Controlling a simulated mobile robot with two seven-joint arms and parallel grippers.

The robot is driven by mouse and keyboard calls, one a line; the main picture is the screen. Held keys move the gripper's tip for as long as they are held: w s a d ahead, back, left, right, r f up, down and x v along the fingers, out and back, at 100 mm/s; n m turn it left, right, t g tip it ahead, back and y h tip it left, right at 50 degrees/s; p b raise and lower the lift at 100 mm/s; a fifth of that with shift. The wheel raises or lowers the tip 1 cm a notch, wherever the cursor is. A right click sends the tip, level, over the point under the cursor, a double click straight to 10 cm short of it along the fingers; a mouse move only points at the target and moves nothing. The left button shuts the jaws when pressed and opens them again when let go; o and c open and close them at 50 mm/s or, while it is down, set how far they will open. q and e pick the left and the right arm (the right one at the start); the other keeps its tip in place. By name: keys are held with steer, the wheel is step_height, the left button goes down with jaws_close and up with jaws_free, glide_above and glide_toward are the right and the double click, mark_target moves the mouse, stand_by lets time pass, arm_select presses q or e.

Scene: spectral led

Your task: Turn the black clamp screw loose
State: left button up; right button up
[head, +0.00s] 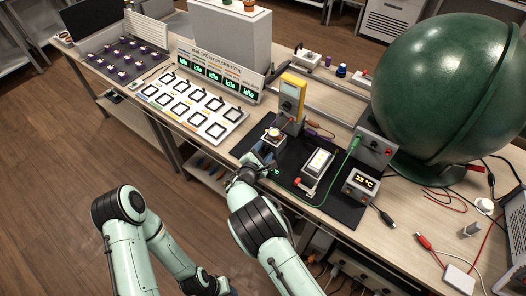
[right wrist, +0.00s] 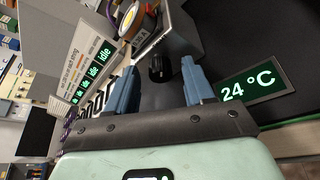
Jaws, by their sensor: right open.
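The black clamp screw (right wrist: 160,68) shows in the right wrist view as a dark knob on the near side of a grey fixture (right wrist: 178,32). My right gripper (right wrist: 160,88) is open, with one blue finger on each side of the screw and visible gaps between. In the head view my right gripper (head: 262,158) is at the front left edge of the black mat, just in front of the small fixture (head: 273,135). The screw cannot be made out there. My left arm is low at the left; its gripper's fingers cannot be made out at the bottom edge.
A large green sphere (head: 445,85) stands at the right. A panel reading "idle" (head: 208,76) is at the left.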

jaws_close()
